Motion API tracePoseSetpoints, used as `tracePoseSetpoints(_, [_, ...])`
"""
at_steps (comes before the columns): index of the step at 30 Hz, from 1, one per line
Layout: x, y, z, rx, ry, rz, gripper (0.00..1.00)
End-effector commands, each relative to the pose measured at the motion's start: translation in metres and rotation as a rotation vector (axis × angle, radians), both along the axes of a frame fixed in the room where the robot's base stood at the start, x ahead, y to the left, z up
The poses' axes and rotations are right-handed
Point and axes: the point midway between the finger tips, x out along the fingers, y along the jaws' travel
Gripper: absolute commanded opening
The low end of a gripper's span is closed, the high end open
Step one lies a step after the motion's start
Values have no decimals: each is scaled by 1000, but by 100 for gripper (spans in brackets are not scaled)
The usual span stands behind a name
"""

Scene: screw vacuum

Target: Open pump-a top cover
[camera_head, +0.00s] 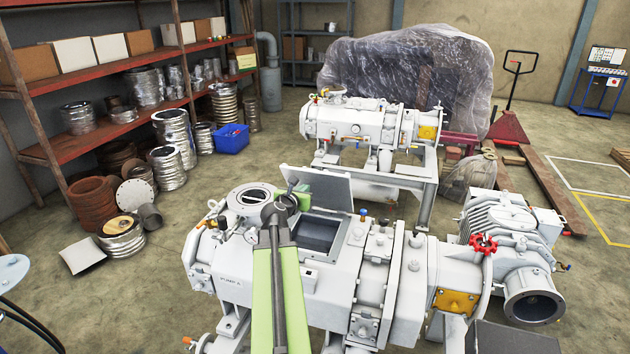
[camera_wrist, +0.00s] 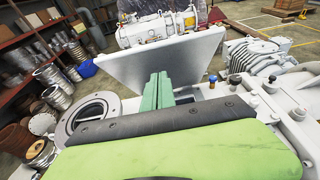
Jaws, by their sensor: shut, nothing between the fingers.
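Pump-a (camera_head: 232,281), a white machine with its name on the side, stands in the front of the head view. Its grey top cover (camera_head: 325,188) stands raised and tilted back behind a dark rectangular opening (camera_head: 316,232). In the wrist view the cover (camera_wrist: 190,58) fills the upper middle. My gripper (camera_head: 299,195) has green fingers and is at the left part of the cover, on its near side. In the wrist view my gripper (camera_wrist: 158,91) is shut and empty, with its tips at the cover's lower part. I cannot tell whether they touch it.
A round port (camera_head: 252,197) lies left of the opening. A red handwheel (camera_head: 484,244) and small valves stick up at the right. A second white pump (camera_head: 360,122) stands behind, near a wrapped bulk (camera_head: 410,70). Shelves (camera_head: 110,70) line the left; floor at right is partly clear.

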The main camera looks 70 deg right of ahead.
Motion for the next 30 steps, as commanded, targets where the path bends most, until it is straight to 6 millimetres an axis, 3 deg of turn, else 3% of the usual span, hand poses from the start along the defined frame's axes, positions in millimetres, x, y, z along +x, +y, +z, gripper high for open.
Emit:
tracePoseSetpoints(7, [12, -33, -12, 0, -1, 14, 0])
tracePoseSetpoints(9, [12, -43, 2, 0, -1, 14, 0])
tracePoseSetpoints(13, [13, -56, 9, 0, -2, 14, 0])
tracePoseSetpoints(25, [16, -61, 11, 0, 0, 21, 0])
tracePoseSetpoints(26, [8, -59, 11, 0, 0, 11, 0])
tracePoseSetpoints(30, [16, -65, 14, 6, 0, 16, 0])
